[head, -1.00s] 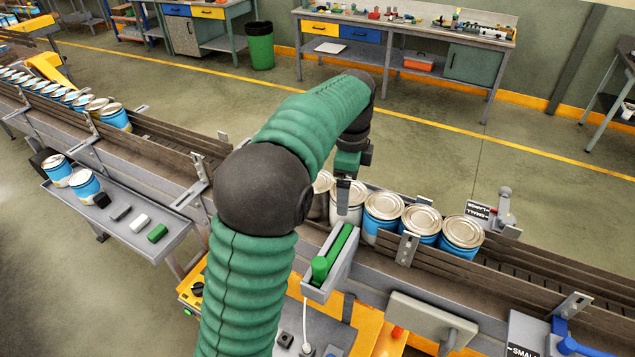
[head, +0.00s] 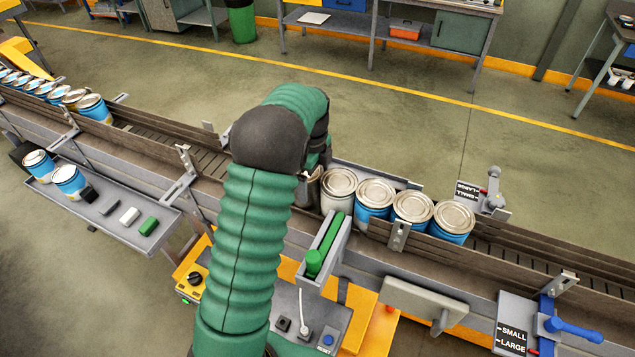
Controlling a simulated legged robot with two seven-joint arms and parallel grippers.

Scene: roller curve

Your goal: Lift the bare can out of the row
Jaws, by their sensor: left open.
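The bare can (head: 338,203), plain pale grey with a metal lid, stands upright in the row on the conveyor. Blue-labelled cans (head: 374,213) stand to its right. My left gripper (head: 307,178) is largely hidden behind my green arm, near the left end of the row. It is open, and the bare can's lid is clear of it. Whether its fingers touch the darker can I cannot tell. My right gripper is not in view.
Rails (head: 480,252) line the conveyor. A side tray (head: 100,217) holds two blue cans and small blocks.

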